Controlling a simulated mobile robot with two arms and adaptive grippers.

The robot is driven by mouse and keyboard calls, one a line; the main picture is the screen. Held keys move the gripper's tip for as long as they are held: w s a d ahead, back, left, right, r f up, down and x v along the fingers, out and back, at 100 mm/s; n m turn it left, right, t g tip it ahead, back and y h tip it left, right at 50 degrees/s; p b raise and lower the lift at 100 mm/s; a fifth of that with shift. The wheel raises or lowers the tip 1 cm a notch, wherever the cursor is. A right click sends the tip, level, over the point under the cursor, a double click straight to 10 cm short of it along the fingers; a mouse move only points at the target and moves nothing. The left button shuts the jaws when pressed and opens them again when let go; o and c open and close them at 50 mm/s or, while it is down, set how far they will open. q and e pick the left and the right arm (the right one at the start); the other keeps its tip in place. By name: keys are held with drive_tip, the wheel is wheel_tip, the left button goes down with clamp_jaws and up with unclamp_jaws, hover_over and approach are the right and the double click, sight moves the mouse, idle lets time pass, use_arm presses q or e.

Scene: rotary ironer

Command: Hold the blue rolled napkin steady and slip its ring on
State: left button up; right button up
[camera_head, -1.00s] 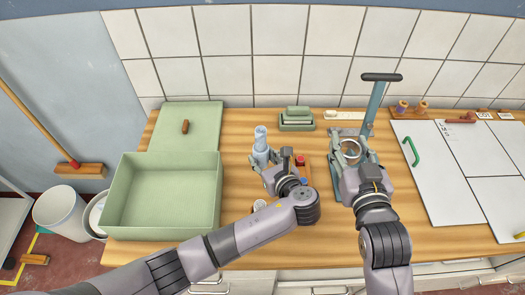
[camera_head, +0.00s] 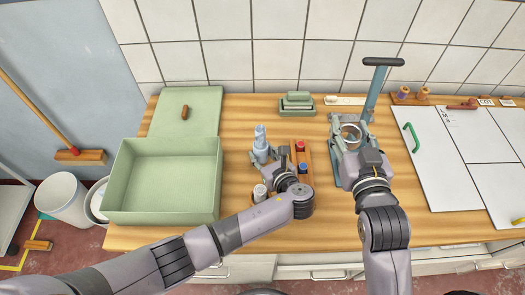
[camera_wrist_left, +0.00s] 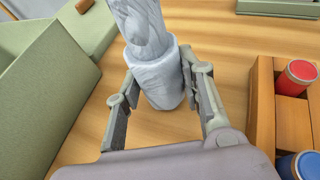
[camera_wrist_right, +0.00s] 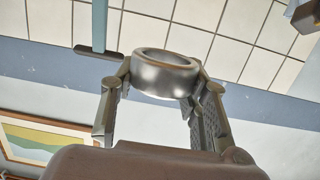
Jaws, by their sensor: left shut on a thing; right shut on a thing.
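The blue rolled napkin (camera_head: 260,138) stands upright on the wooden counter, and its pale blue roll also fills the top of the left wrist view (camera_wrist_left: 158,70). My left gripper (camera_head: 262,155) is shut around its lower part, with one finger on each side. The silver metal ring (camera_head: 351,134) is held in my right gripper (camera_head: 350,143), which is to the right of the napkin and apart from it. In the right wrist view the ring (camera_wrist_right: 163,74) sits between the fingertips, raised clear of anything else.
A green open box (camera_head: 162,205) stands left of the napkin. A wooden holder (camera_head: 303,165) with red and blue capped pieces is close to my left gripper's right. A blue press lever (camera_head: 377,85) rises behind my right gripper. White panels (camera_head: 470,160) lie at right.

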use_arm(q)
drive_tip(key=shift+f, duration=0.4)
drive_tip(key=shift+f, duration=0.15)
drive_tip(key=o, duration=0.9)
drive_tip(key=shift+o, duration=0.2)
drive_tip(key=shift+r+p, duration=0.3)
drive_tip(key=shift+p, duration=0.2)
drive_tip(key=c, duration=0.6)
